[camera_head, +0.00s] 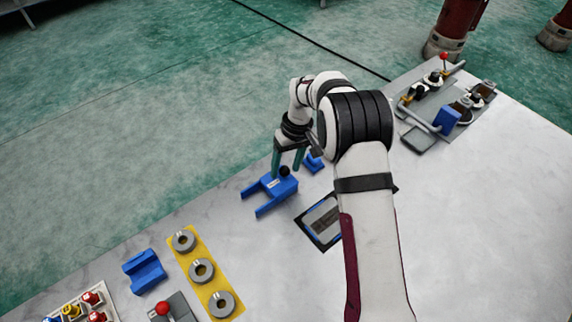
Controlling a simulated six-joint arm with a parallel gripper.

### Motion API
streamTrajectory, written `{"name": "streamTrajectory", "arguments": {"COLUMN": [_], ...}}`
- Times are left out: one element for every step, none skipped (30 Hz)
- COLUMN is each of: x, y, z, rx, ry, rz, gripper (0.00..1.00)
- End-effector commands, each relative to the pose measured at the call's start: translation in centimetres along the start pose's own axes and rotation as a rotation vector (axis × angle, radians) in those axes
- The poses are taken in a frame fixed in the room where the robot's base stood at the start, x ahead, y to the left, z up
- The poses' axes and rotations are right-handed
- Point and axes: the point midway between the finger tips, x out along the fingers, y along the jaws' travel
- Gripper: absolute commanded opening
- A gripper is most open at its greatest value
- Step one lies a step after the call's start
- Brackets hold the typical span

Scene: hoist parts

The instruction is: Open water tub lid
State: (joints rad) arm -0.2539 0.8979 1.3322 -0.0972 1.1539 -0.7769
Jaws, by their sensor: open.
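My gripper (286,168) points down at the table's far edge, its two teal fingers apart. A blue forked part (272,190) with a round black knob (284,171) lies just below it. The knob shows between or right beside the fingertips; I cannot tell whether they touch it. No thing is clearly a water tub with a lid. A dark-framed rectangular box (322,221) with a grey top stands nearer, partly hidden by my arm. I cannot tell whether this is the tub.
A small blue part (314,162) sits right of my gripper. A yellow plate (215,278) with grey rings, a blue block (144,271) and a red-knobbed lever (162,309) stand at front left. A parts assembly (440,112) stands at back right. The right table (500,220) is clear.

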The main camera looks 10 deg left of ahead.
Motion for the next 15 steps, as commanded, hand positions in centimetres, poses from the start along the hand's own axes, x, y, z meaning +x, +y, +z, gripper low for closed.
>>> {"name": "streamTrajectory", "arguments": {"x": [0.09,0.11,0.10,0.09,0.09,0.08,0.07,0.07,0.06,0.06,0.05,0.05,0.05,0.04,0.04], "y": [-0.01,-0.01,-0.01,-0.01,-0.01,-0.01,-0.01,-0.01,-0.01,-0.01,-0.01,-0.01,-0.01,0.00,0.00], "z": [0.01,0.01,0.01,0.01,0.01,0.01,0.00,0.00,0.00,0.00,0.00,0.00,0.00,0.00,0.00], "rx": [0.000,0.000,0.000,0.000,0.000,0.000,0.000,0.000,0.000,0.000,0.000,0.000,0.000,0.000,0.000], "ry": [0.000,0.000,0.000,0.000,0.000,0.000,0.000,0.000,0.000,0.000,0.000,0.000,0.000,0.000,0.000], "rz": [0.000,0.000,0.000,0.000,0.000,0.000,0.000,0.000,0.000,0.000,0.000,0.000,0.000,0.000,0.000], "gripper": [0.66,0.66,0.66,0.66,0.66,0.66,0.64,0.59,0.52,0.46,0.41,0.34,0.28,0.23,0.16]}}
